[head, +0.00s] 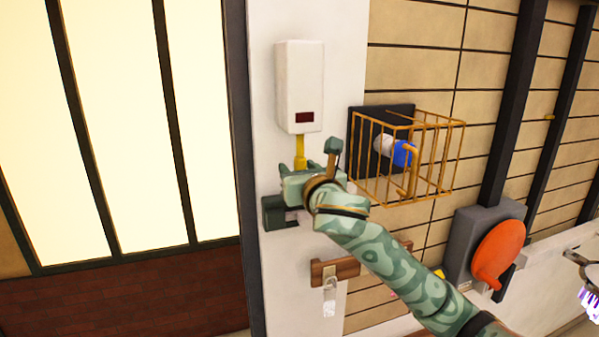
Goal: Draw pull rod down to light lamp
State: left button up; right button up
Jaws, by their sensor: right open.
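A white wall box (299,85) with a dark red window, unlit, hangs on the white pillar. A yellow pull rod (300,148) comes straight out of its underside. My right gripper (306,170), green, is at the lower end of the rod, just under the box. Its jaws are open, and its body hides the rod's lower end. I cannot tell whether a finger touches the rod. My left gripper is not in view.
An orange wire cage (437,165) holding a blue and white cylinder sticks out from the wall close right of my gripper. Below hangs a wooden rail (336,271). A grey box (466,238) with an orange disc (498,252) is farther right. Bright window panels (115,120) fill the left.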

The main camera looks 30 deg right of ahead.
jog(key=shift+s+a+r, duration=0.1)
jog(key=shift+s+r, duration=0.05)
jog(key=shift+s, duration=0.15)
jog(key=c, duration=1)
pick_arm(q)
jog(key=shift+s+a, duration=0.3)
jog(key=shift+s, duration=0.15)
